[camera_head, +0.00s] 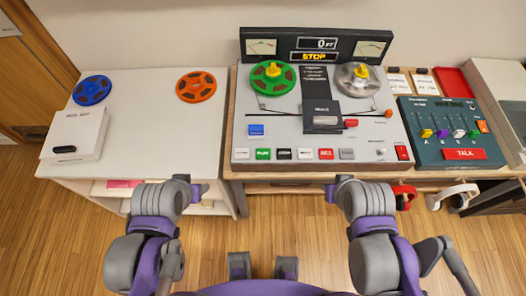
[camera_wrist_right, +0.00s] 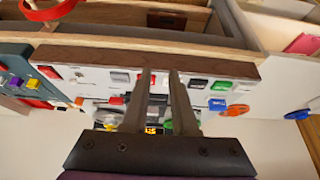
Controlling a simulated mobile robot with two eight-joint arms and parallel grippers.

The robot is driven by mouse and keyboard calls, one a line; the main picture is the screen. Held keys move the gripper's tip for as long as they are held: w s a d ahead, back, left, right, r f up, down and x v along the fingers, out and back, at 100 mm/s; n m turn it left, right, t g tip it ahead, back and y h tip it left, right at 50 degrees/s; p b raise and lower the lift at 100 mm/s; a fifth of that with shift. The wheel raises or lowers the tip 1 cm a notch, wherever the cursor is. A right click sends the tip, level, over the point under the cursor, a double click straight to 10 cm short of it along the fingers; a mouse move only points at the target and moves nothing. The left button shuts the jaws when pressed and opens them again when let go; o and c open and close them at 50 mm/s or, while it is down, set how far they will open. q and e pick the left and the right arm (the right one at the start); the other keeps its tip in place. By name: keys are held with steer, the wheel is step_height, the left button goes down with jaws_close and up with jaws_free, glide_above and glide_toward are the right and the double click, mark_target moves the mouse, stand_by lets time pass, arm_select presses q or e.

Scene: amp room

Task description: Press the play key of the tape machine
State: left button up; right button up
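The tape machine (camera_head: 290,124) stands on the bench at centre, with a green reel, a grey reel and a display reading STOP.
A white cabinet (camera_head: 140,128) at left carries a blue reel (camera_head: 92,90), an orange reel (camera_head: 196,87) and a white box (camera_head: 76,134). Right of the machine is a teal panel (camera_head: 450,132) with sliders and a red TALK button. Headphones (camera_head: 452,195) hang below.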

jaws_close()
stand_by(1.3)
steer(key=shift+s, duration=0.1)
